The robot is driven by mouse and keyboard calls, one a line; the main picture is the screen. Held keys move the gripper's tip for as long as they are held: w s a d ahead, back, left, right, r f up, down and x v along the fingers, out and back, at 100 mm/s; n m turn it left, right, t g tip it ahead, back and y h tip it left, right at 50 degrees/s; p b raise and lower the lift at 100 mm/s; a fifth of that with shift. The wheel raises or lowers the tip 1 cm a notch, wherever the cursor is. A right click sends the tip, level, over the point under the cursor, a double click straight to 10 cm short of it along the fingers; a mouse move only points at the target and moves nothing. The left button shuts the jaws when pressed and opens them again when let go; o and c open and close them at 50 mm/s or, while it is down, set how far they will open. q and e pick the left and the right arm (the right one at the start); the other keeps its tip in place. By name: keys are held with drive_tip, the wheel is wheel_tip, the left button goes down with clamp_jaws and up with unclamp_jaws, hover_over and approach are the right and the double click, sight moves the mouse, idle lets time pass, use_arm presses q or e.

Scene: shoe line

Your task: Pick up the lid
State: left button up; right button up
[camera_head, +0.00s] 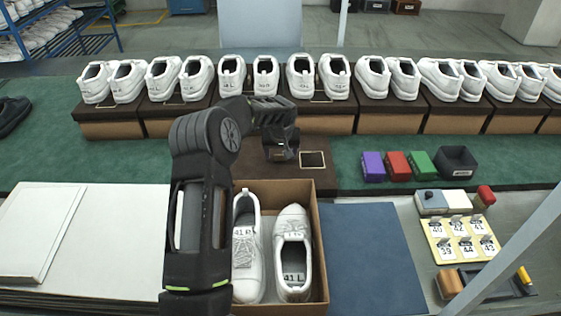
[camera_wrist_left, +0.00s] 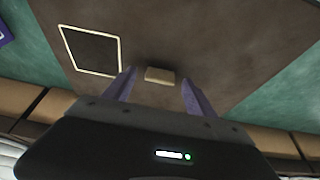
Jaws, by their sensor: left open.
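The dark brown lid (camera_head: 322,182) lies flat on the green surface just behind the open shoe box; it carries a black square label with a cream border. In the left wrist view the lid (camera_wrist_left: 215,40) fills the upper middle, and a small tan tab (camera_wrist_left: 160,75) shows between my fingers. My left gripper (camera_head: 281,153) is over the lid, open, its fingers (camera_wrist_left: 157,88) on either side of the tab. I cannot tell whether the fingertips touch the lid. My arm and gripper hide the lid's left part in the head view. My right gripper is not in view.
An open box (camera_head: 321,245) holds two white shoes. A row of boxes topped with white shoes (camera_head: 318,78) stands behind. Purple, red and green blocks (camera_head: 396,166) and a black bin (camera_head: 456,162) stand right. White sheets (camera_head: 110,235) and a blue mat (camera_head: 375,260) flank the box.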

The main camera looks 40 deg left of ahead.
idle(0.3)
use_arm(q)
clamp_jaws()
idle(0.6)
